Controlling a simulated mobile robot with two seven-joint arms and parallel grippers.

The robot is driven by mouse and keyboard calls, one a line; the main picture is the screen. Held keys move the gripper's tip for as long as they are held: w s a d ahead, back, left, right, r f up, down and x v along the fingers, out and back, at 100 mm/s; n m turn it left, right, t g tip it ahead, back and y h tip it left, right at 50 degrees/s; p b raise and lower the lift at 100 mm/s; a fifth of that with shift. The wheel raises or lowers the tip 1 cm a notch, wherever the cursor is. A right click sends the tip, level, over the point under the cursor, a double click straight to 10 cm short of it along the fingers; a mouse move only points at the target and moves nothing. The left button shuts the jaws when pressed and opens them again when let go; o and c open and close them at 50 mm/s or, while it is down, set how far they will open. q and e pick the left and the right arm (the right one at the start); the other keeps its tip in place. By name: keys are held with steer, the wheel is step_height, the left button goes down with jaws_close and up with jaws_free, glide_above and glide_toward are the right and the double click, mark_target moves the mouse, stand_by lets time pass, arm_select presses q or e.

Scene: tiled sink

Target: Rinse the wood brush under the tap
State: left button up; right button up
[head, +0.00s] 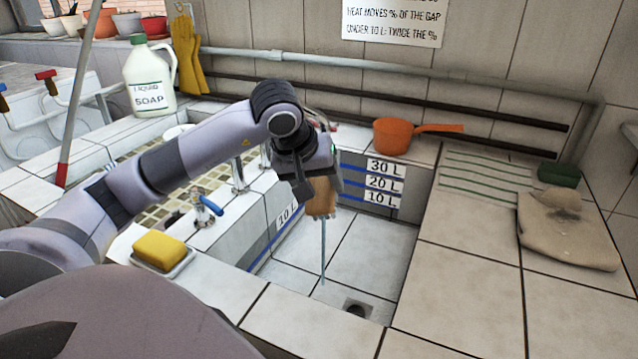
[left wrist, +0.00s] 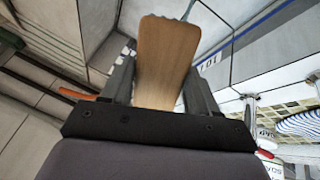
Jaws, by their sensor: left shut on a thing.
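The wood brush (head: 321,198) hangs over the tiled sink basin (head: 375,245), below my left gripper (head: 312,182). My left gripper is shut on it; the left wrist view shows its flat wooden body (left wrist: 165,55) between the two fingers (left wrist: 158,85). A thin stream of water (head: 323,250) runs from the brush's lower end to the basin floor. A tap with a blue handle (head: 209,206) stands on the left ledge. The spout above the brush is hidden behind my arm and gripper. My right gripper is not in view.
An orange pan (head: 393,136) stands on the back ledge. A yellow sponge (head: 160,249) lies on a dish at the front left. A soap jug (head: 148,80) stands at the back left. A folded cloth (head: 565,235) lies right. The right counter's front is clear.

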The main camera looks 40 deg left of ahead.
arm_select(q)
steer(key=s+d+b, duration=0.2)
steer(key=s+b, duration=0.1)
steer(key=s, duration=0.4)
steer(key=shift+s+d+b, duration=0.2)
steer(key=shift+s+b, duration=0.1)
steer(key=shift+s, duration=0.05)
stand_by(1.4)
steer(key=s+d+r+p, duration=0.1)
steer(key=s+r, duration=0.3)
steer(key=shift+s+d, duration=0.25)
steer(key=shift+s, duration=0.1)
stand_by(0.5)
